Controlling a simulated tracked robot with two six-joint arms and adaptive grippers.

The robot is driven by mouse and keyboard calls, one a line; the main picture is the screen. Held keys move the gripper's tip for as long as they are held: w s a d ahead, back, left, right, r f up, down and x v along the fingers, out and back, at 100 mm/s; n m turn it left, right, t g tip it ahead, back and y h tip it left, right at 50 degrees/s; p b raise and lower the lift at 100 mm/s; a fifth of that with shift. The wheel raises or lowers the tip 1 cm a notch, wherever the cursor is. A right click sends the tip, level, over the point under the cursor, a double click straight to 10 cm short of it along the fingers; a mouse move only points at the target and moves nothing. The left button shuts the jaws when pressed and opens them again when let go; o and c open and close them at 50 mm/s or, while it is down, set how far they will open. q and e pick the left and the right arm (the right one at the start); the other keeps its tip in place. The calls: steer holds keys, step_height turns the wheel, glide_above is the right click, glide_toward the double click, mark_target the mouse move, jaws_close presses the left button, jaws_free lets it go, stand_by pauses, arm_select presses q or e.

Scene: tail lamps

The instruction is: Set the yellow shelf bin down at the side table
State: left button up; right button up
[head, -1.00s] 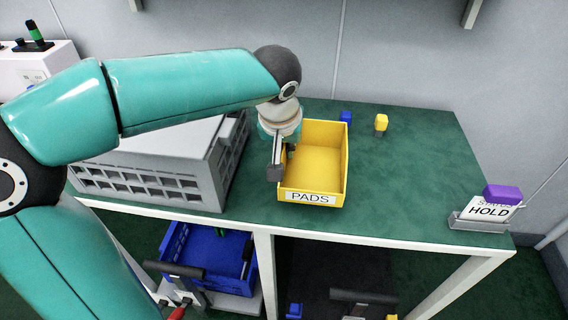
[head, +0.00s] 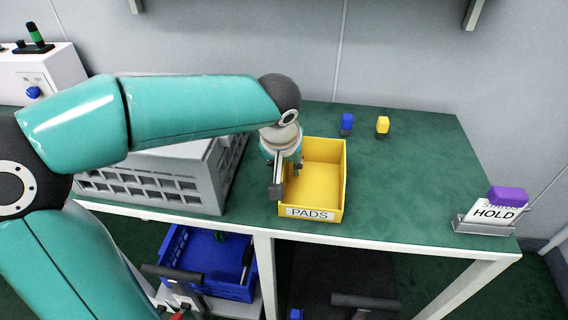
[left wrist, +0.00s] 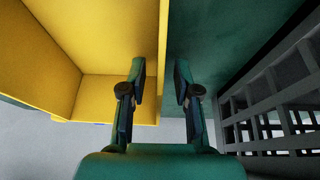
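The yellow shelf bin (head: 316,185), labelled PADS, appears to rest upright near the front edge of the green-topped table (head: 410,190). My left gripper (head: 283,180) is at the bin's left wall. In the left wrist view the left gripper (left wrist: 160,85) is open, with the bin's wall (left wrist: 163,50) between its fingers. One finger is inside the bin and one outside, with a gap showing on each side of the wall. The bin's floor looks empty where I see it. My right gripper is not in view.
A grey crate (head: 150,188) stands close left of the bin. A HOLD sign (head: 494,214) with a purple block (head: 507,196) is at the right corner. The tabletop right of the bin is clear. A blue bin (head: 205,278) sits below.

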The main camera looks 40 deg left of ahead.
arm_select(q)
steer(key=shift+r, duration=0.1)
steer(key=shift+r, duration=0.25)
steer(key=p+v, duration=0.3)
steer(key=v, duration=0.8)
steer(key=shift+r, duration=0.25)
steer(key=shift+s, duration=0.1)
